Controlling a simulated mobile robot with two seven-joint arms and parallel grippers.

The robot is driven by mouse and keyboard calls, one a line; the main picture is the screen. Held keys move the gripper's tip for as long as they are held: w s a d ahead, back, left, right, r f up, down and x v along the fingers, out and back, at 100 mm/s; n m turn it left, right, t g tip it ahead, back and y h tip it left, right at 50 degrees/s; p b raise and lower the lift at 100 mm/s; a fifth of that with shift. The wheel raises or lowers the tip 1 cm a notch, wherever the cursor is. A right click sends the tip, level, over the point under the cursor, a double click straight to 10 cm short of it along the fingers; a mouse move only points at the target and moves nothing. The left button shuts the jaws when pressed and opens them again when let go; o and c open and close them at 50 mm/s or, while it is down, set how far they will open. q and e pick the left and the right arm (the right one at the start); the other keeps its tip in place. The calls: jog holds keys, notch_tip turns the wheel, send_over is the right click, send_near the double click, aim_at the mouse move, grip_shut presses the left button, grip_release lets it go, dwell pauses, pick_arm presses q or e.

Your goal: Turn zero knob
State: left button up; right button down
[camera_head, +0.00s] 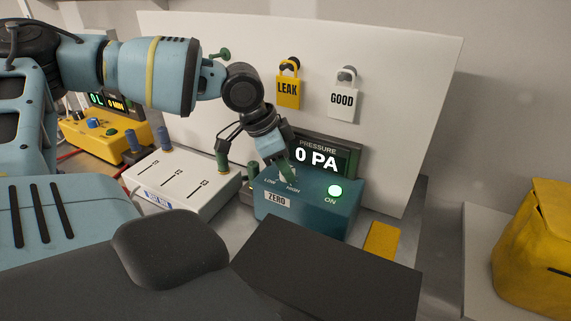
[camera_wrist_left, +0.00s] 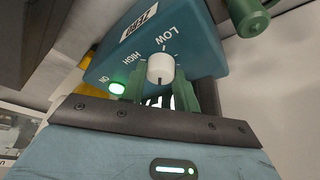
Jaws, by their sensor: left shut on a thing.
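The teal pressure meter (camera_head: 325,205) stands on the bench, with a ZERO label (camera_head: 277,200), a lit green ON lamp (camera_head: 335,191) and a display (camera_head: 317,157) reading 0 PA. Its white knob (camera_wrist_left: 160,68) sits between the LOW and HIGH marks in the left wrist view. My left gripper (camera_head: 286,172) reaches down onto the meter's top, its green fingers on either side of the knob, shut on it. The fingers mostly hide the knob in the head view. In the left wrist view the ZERO label (camera_wrist_left: 139,22) lies beyond the knob. My right gripper is not in view.
A white box (camera_head: 185,182) stands left of the meter, a yellow device (camera_head: 85,135) farther left. A yellow bag (camera_head: 540,250) is at right.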

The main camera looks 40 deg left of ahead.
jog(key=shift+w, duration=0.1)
pick_arm(q)
jog(key=o, duration=1)
jog(key=shift+c, duration=0.2)
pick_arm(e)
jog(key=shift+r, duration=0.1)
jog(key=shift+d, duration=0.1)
pick_arm(q)
jog(key=p+v, duration=0.1)
jog(key=v, duration=0.5)
jog(key=shift+r, duration=0.3)
jog(key=shift+s+a+r, duration=0.2)
jog(key=shift+s+r, duration=0.15)
jog(key=shift+r, duration=0.2)
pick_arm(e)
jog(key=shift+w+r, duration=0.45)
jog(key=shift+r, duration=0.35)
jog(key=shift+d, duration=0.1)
